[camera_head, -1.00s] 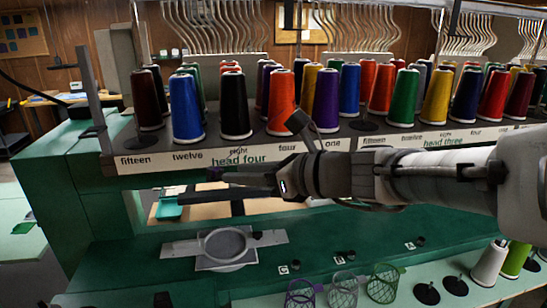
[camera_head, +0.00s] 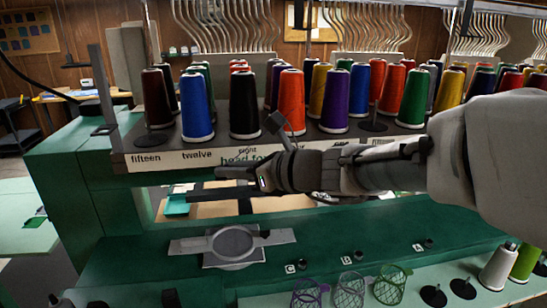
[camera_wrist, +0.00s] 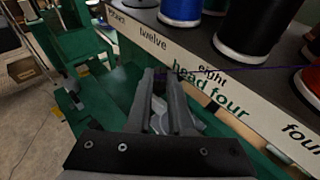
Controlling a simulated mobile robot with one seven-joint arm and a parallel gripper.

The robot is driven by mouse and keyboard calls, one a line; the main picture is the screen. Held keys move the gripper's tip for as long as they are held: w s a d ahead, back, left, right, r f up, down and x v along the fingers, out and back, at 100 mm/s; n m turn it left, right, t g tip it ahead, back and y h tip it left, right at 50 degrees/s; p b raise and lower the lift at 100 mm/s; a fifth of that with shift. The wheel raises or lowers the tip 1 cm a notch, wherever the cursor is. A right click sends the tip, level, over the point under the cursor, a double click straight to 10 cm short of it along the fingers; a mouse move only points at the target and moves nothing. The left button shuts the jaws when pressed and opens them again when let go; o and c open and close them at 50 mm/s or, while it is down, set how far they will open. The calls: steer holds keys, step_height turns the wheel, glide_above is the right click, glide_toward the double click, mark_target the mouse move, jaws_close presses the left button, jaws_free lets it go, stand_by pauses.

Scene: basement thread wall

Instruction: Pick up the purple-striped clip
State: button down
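I cannot make out the purple-striped clip clearly. A thin purple thread (camera_wrist: 245,70) runs across the label strip in the wrist view, and a small dark purplish spot shows between the fingertips, too small to identify. My gripper (camera_head: 204,184) is in front of the machine, just below the label strip marked "head four", pointing left. Its two dark fingers stand apart. In the wrist view my gripper (camera_wrist: 160,78) also shows a gap between its grey fingers, with no clear object held.
Thread cones, among them a blue one (camera_head: 197,107) and a black one (camera_head: 244,106), stand on the shelf above the label strip (camera_head: 200,158). A grey round hoop (camera_head: 232,242) lies on the green machine bed. Purple (camera_head: 306,293), white and green mesh baskets stand at the lower front.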

stand_by(0.4)
steer(key=shift+r, duration=0.55)
steer(key=r, duration=0.2)
steer(key=d+r+p, duration=0.1)
steer(key=shift+s+r, duration=0.1)
steer(key=shift+r, duration=0.3)
steer(key=s+d+r, duration=0.4)
steer(key=d+r, duration=0.2)
steer(key=d, duration=0.4)
steer(key=shift+p, duration=0.3)
steer(key=shift+a+r, duration=0.1)
steer(key=shift+r, duration=0.05)
